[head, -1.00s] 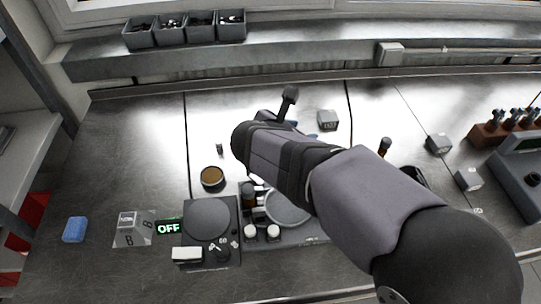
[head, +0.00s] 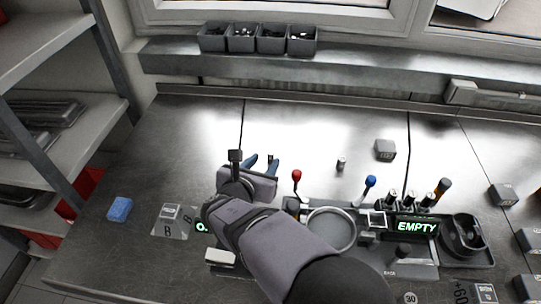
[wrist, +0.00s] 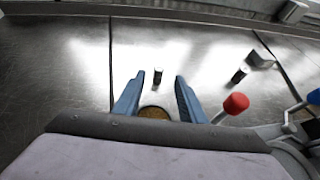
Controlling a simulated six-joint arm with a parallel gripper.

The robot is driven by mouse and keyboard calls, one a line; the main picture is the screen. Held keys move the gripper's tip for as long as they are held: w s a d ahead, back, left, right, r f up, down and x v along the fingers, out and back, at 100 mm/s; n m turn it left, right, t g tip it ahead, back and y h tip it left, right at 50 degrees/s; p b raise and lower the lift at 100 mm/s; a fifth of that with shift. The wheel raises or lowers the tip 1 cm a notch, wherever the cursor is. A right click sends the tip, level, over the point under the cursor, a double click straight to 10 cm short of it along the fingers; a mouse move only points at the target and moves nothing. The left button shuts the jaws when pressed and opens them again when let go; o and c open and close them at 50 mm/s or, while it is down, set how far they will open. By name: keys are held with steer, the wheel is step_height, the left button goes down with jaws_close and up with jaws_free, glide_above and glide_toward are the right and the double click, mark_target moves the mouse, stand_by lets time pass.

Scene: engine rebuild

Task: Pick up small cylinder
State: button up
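A small dark cylinder (wrist: 157,76) stands on the bench in the wrist view, framed between my fingertips. In the head view its top (head: 270,156) shows between the blue fingers. My gripper (head: 263,160) is open and empty, its fingers pointing toward the far side of the bench. I cannot tell whether the tips reach around the cylinder or stop short of it. A second small cylinder (head: 341,164) stands to the right, apart from the gripper, and also shows in the wrist view (wrist: 240,75).
A brown-topped round container (wrist: 154,112) lies below the fingers in the wrist view. Red (head: 297,175) and blue (head: 370,182) knobbed levers rise from a station at the right. A grey block (head: 385,150) stands beyond. The bench behind the gripper is clear.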

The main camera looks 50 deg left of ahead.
mark_target(270, 153)
steer(key=shift+p+x, duration=1.1)
steer(key=shift+x, duration=1.6)
steer(key=shift+a+r, duration=0.15)
steer(key=shift+r, duration=0.05)
steer(key=shift+c, duration=0.2)
jaws_close()
